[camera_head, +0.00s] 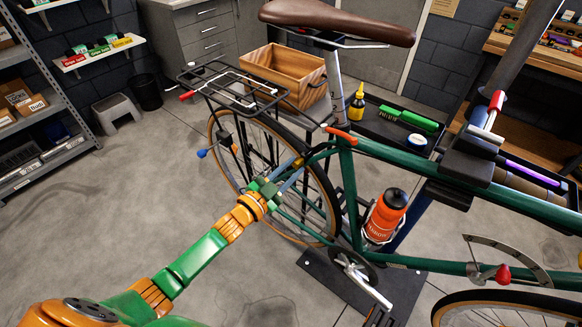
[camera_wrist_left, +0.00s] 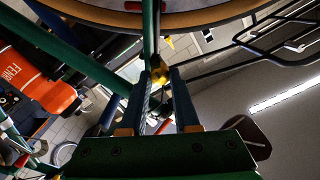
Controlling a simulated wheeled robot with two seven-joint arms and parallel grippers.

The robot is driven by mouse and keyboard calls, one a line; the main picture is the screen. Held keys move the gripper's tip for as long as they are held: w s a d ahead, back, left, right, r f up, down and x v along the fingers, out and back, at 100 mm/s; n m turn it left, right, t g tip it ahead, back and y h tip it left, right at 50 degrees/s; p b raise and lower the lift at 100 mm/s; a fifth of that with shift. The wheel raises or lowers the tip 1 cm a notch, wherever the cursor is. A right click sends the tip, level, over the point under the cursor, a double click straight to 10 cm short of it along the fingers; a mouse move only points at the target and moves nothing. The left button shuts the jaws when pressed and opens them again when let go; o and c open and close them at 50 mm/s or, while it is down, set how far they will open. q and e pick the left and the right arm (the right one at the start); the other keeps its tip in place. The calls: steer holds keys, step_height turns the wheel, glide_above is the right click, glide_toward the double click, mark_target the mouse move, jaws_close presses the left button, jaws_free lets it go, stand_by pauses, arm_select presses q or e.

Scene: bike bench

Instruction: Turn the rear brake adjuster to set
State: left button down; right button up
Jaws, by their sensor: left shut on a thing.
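The rear brake adjuster appears to be the small yellow knob (camera_head: 298,162) on the green frame tube near the rear wheel. My left gripper (camera_head: 294,172) reaches it from the lower left, its blue fingers pointing toward the knob. In the left wrist view the yellow knob (camera_wrist_left: 159,75) sits between the tips of the two fingers (camera_wrist_left: 160,82), which are shut on it. Any mark showing how far it is turned is too small to read. My right gripper is not in view.
The rear wheel (camera_head: 216,125) and rear rack (camera_head: 222,82) are close by. An orange bottle (camera_head: 385,216) sits on the frame. A dark stand clamp (camera_head: 468,158) holds the bike.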

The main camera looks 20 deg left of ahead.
arm_select(q)
steer(key=n, duration=0.3)
steer(key=shift+r+n, duration=0.15)
steer(key=shift+n, duration=0.25)
steer(key=n, duration=0.2)
steer(key=shift+n, duration=0.3)
steer(key=n, duration=0.3)
steer(key=shift+w+n, duration=0.1)
steer(key=shift+n, duration=0.2)
steer(key=n, duration=0.2)
steer(key=shift+a+n, duration=0.1)
steer(key=shift+n, duration=0.3)
steer(key=n+b, duration=0.1)
steer(key=n, duration=0.5)
steer(key=shift+b, duration=0.4)
steer(key=n+b, duration=0.1)
steer(key=n, duration=0.3)
steer(key=shift+n, duration=0.3)
steer(key=shift+n+b, duration=0.65)
steer(key=shift+n, duration=0.65)
